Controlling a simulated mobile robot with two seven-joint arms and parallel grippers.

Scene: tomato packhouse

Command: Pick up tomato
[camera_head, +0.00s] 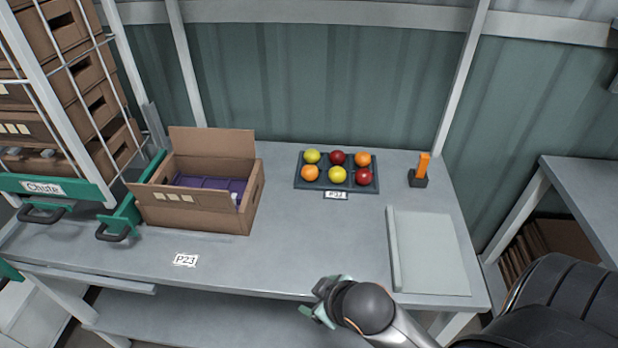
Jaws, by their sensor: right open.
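Several tomatoes sit in a dark compartment tray (299,184) on the table. In the back row are a yellow-green tomato (312,156), a red tomato (338,157) and an orange tomato (362,158). In the front row are an orange tomato (310,173), a yellow tomato (337,174) and a red tomato (363,176). My right gripper (318,300) is open and apart from the tomatoes, at the table's front edge, nearer to me than the tray. Its fingers are partly hidden by my wrist. My left gripper is not in view.
An open cardboard box (200,218) with a purple insert (208,183) stands left of the tray. Crates fill a chute rack (60,190) at far left. The table's middle front is clear.

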